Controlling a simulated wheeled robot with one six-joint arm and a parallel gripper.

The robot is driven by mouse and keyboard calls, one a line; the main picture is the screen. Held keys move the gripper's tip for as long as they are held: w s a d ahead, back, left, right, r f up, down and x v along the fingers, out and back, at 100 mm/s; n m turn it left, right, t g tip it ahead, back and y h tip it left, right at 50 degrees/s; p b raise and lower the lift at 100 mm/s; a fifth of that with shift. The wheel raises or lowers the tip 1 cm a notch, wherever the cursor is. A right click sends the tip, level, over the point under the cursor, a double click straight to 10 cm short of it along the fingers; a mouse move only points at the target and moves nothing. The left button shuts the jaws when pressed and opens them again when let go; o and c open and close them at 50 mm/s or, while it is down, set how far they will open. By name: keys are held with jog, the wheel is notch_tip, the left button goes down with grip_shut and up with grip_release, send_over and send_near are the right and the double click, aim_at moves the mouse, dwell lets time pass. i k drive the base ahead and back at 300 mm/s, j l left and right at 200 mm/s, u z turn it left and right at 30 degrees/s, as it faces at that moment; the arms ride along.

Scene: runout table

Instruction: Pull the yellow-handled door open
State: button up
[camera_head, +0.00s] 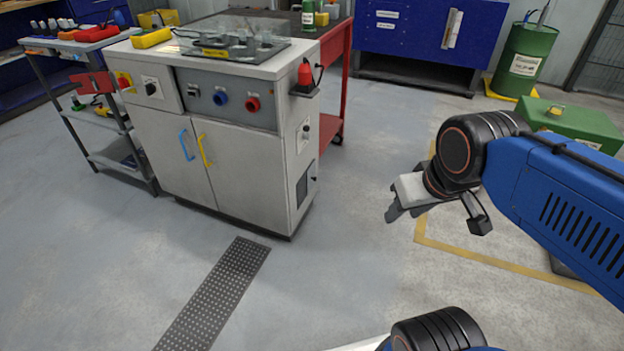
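The grey cabinet (268,172) stands left of centre with two light front doors, both looking shut. The yellow handle (205,152) is an upright bar near the left edge of the right-hand door (238,185). The left-hand door (165,160) carries a blue handle (186,145) close beside it. My gripper (398,214) is in the air right of the cabinet, well apart from the yellow handle. I see nothing held.
A grey shelf cart (110,160) stands left of the cabinet. A red-framed bench (344,85) is behind it. A green box (575,125) and a green drum (522,62) are at the right. A perforated floor strip (215,290) lies in front; the floor there is clear.

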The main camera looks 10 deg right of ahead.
aim_at(247, 169)
jog(key=i+j, duration=0.55)
jog(key=i, duration=0.25)
jog(key=i+j, duration=0.3)
jog(key=i+u, duration=0.05)
jog(key=i, duration=0.05)
